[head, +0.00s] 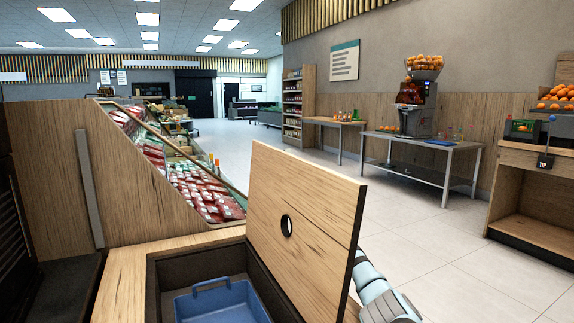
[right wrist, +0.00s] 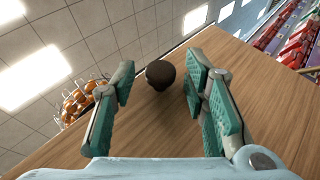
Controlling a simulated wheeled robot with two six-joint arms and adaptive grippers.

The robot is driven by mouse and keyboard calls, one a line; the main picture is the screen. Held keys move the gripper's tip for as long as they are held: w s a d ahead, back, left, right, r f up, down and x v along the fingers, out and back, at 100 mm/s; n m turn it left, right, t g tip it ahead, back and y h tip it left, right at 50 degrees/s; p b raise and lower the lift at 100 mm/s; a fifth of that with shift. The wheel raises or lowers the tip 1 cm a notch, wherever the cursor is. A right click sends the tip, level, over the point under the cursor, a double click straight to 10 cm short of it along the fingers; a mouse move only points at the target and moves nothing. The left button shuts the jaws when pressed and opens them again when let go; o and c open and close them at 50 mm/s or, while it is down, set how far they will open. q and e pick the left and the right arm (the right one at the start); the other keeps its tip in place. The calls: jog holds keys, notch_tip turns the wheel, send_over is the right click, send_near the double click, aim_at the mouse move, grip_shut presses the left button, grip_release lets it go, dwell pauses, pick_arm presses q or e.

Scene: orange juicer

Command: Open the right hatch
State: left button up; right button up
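The right hatch (head: 305,225) is a light wooden panel with a dark round hole or fitting on the face toward me. It stands raised, steeply upright, at the right side of an open counter compartment. In the right wrist view, a dark round knob (right wrist: 160,75) stands on a wooden panel (right wrist: 255,90), apparently the hatch's far face. My right gripper (right wrist: 157,85) is open, its green-padded fingers on either side of the knob with visible gaps. In the head view the hatch hides this gripper; only part of my right arm shows behind it. My left gripper is not in view.
A blue bin (head: 222,303) sits in the open compartment. A slanted display of packaged goods (head: 190,180) is at left. A metal table (head: 420,146) with an orange juicer (head: 412,108) stands at back right. The tiled floor between is clear.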

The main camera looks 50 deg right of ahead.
jog(key=v, duration=1.2)
jog(key=shift+f, duration=0.1)
dwell(0.4)
